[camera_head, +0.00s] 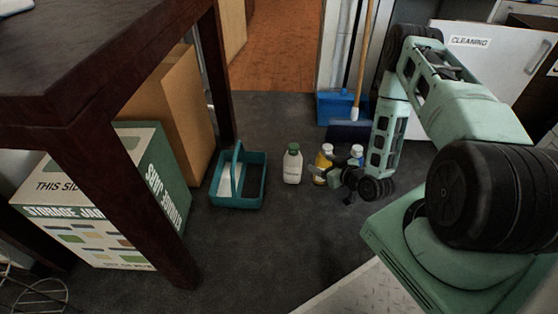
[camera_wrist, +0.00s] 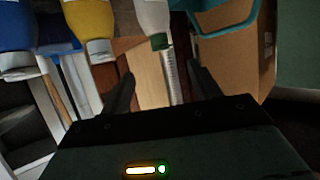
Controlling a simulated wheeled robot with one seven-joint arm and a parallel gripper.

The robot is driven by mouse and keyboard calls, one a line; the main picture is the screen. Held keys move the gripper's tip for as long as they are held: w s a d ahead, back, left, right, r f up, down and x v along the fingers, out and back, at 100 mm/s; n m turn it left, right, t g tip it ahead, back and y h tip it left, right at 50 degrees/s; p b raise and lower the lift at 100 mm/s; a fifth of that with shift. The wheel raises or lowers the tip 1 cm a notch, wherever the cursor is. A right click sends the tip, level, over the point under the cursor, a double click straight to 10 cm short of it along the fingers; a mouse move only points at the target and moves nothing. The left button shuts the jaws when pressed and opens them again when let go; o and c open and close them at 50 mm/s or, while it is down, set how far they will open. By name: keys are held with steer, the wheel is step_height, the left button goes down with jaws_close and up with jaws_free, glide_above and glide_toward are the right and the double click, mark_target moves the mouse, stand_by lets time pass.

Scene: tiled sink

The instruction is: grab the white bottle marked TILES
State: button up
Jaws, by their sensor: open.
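A white bottle with a green cap (camera_head: 292,167) stands upright on the dark floor; its label is too small to read. It shows upside down at the top of the wrist view (camera_wrist: 153,15). A yellow bottle (camera_head: 322,168) stands to its right, and a white-and-blue bottle (camera_head: 356,152) is farther right, partly hidden by my arm. I cannot tell which bottle says TILES. My gripper (camera_head: 345,182) is low near the yellow bottle, right of the green-capped one. In the wrist view its fingers (camera_wrist: 160,78) are apart with nothing held between them.
A teal caddy (camera_head: 257,193) stands left of the bottles. A storage box (camera_head: 165,178), a cardboard box (camera_head: 180,108) and a dark table (camera_head: 75,55) are at left. A blue dustpan (camera_head: 337,107) and a broom (camera_head: 362,60) are behind. The floor in front of the bottles is clear.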

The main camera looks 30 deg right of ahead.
mark_target(297, 152)
steer(key=b+x, duration=0.6)
steer(key=x, duration=0.5)
steer(key=shift+d+f, duration=0.1)
steer(key=shift+f, duration=0.1)
steer(key=shift+w+f+b, duration=0.1)
steer(key=shift+w+b, duration=0.3)
steer(key=shift+w, duration=0.15)
steer(key=b+x, duration=0.4)
steer(key=shift+w+f, duration=0.15)
steer(key=shift+f, duration=0.05)
steer(key=shift+w, duration=0.4)
jaws_close()
